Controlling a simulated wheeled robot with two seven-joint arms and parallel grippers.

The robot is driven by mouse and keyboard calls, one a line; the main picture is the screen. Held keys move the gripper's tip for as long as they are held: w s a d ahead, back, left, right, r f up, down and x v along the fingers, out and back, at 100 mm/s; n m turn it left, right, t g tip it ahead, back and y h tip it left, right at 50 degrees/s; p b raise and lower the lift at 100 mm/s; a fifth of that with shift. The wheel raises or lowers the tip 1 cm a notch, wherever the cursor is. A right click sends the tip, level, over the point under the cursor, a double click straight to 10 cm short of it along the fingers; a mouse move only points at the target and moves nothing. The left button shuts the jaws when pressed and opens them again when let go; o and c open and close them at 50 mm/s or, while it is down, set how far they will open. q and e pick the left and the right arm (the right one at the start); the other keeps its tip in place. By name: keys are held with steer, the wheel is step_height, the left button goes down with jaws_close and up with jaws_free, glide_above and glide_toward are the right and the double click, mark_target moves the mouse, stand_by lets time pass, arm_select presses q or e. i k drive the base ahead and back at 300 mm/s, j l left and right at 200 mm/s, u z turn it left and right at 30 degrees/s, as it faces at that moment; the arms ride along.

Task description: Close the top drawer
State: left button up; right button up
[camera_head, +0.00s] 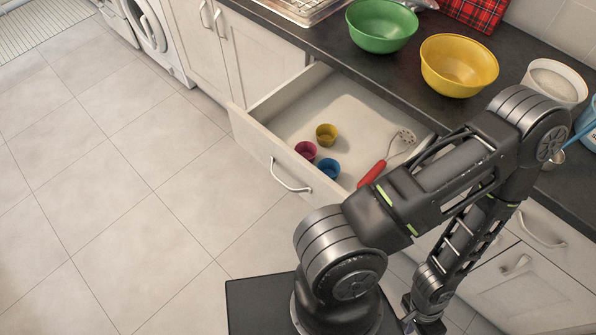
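The top drawer (256,139) is pulled out from under the dark counter. Its pale front with a curved metal handle (288,178) stands away from the cabinet. One dark arm of mine, apparently the right, crosses the right half and covers the drawer's right end. Its elbow is above the counter edge and its forearm hangs down. Its gripper end (420,324) is at the bottom edge, partly cut off, apart from the drawer. My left gripper is not seen.
A green bowl (382,25), a yellow bowl (459,65) and a white canister (555,82) stand on the counter (412,95). Closed cabinet fronts (262,55) adjoin the drawer on the left, with a white washer (157,38) beyond. The tiled floor (120,170) at left is clear.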

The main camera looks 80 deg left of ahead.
mark_target(270, 130)
steer(key=k+j+u, duration=0.1)
steer(key=u, duration=2.65)
